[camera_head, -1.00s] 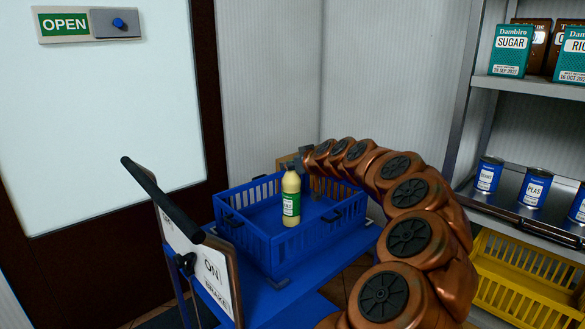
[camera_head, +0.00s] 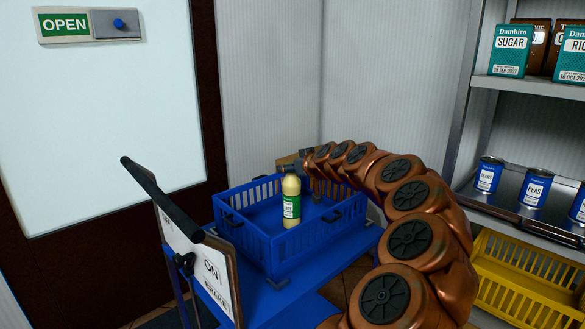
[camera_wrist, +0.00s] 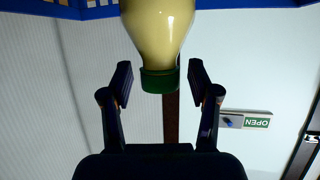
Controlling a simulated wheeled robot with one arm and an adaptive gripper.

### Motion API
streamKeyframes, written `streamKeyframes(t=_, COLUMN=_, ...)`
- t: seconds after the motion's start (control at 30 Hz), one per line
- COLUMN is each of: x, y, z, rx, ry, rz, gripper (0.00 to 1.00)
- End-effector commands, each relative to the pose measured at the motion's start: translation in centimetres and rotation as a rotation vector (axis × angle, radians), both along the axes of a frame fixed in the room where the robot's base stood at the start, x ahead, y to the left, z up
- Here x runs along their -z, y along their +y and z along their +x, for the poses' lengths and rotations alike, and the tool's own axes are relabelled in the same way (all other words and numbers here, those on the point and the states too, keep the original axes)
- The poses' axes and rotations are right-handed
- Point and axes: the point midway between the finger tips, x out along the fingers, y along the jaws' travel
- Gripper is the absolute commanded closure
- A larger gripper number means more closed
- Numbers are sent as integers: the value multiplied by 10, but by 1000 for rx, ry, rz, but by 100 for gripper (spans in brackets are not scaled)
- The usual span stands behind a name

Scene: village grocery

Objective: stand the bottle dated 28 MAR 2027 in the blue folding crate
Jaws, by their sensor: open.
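A cream bottle (camera_head: 291,187) with a green and white label stands upright at the blue folding crate (camera_head: 258,238), within its outline in the head view. The label's date is too small to read. In the wrist view the bottle (camera_wrist: 158,30) shows upside down, its green cap (camera_wrist: 160,80) between the two fingers of my gripper (camera_wrist: 160,77). The fingers are open, with a gap on each side of the cap. In the head view my gripper (camera_head: 304,162) is just behind the bottle's top.
The crate sits on a blue trolley (camera_head: 262,300) with a dark push handle (camera_head: 160,200). Shelves at right hold boxes and blue cans (camera_head: 535,187), above a yellow crate (camera_head: 515,290). A door (camera_head: 100,130) stands behind at left.

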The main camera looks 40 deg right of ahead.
Motion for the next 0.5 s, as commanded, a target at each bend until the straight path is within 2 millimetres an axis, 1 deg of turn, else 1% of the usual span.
streamKeyframes(t=0.2, x=-6, y=0, z=0, rx=0, ry=0, rz=0, gripper=39)
streamKeyframes(t=0.37, x=-13, y=3, z=-20, rx=2, ry=-3, rz=-1, gripper=39)
streamKeyframes(t=0.5, x=-21, y=9, z=-40, rx=1, ry=-1, rz=-1, gripper=39)
